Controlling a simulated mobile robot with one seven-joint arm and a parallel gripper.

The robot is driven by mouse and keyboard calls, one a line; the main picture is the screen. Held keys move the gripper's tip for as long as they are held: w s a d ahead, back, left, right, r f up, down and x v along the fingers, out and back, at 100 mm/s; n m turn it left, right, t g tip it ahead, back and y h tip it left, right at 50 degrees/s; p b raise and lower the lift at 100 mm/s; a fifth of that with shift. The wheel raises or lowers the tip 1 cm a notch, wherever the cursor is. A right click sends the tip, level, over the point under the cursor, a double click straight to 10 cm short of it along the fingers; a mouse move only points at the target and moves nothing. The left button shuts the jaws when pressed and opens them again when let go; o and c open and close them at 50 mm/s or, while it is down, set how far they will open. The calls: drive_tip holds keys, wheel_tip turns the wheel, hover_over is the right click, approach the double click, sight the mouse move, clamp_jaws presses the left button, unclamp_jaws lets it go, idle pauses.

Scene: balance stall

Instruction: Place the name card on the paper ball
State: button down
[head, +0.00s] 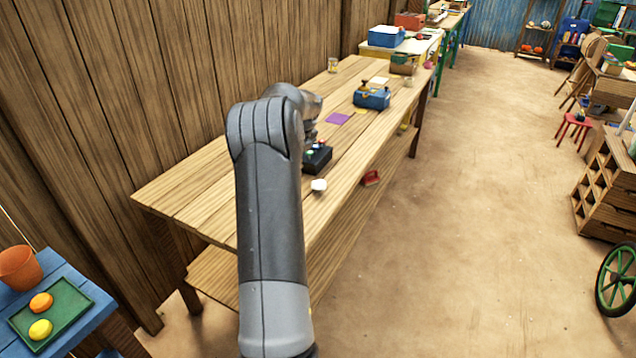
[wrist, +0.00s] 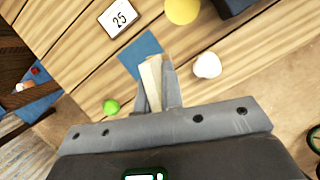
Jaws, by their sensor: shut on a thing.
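In the wrist view my gripper (wrist: 158,70) is shut on a narrow cream piece that looks like the name card (wrist: 152,82). It stands between the two fingers, and its printed face, if any, does not show. The paper ball (wrist: 207,65) is a small white lump on the wooden table, just right of the fingertips and apart from them. In the head view the paper ball (head: 318,186) lies near the table's front edge. My arm hides the gripper and the card in that view.
A black tray (head: 318,160) stands behind the paper ball. A blue box (head: 372,98) stands farther back.

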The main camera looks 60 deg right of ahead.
drive_tip(key=s+d+r+m+h, duration=0.1)
drive_tip(key=s+d+m, duration=0.15)
drive_tip(key=s, duration=0.55)
drive_tip(key=s+d+r+m, duration=0.1)
drive_tip(key=s+d+m, duration=0.15)
drive_tip(key=s, duration=0.65)
hover_over(319, 181)
drive_tip(key=shift+g+h, duration=0.3)
wheel_tip(319, 181, down, 7)
drive_tip(key=shift+a+r, duration=0.15)
drive_tip(key=shift+r, duration=0.05)
drive_tip(key=shift+f, duration=1.9)
drive_tip(key=shift+f, duration=0.15)
drive_tip(key=c, duration=1.6)
unclamp_jaws()
drive_tip(key=shift+o, duration=0.2)
drive_tip(key=v, duration=1.2)
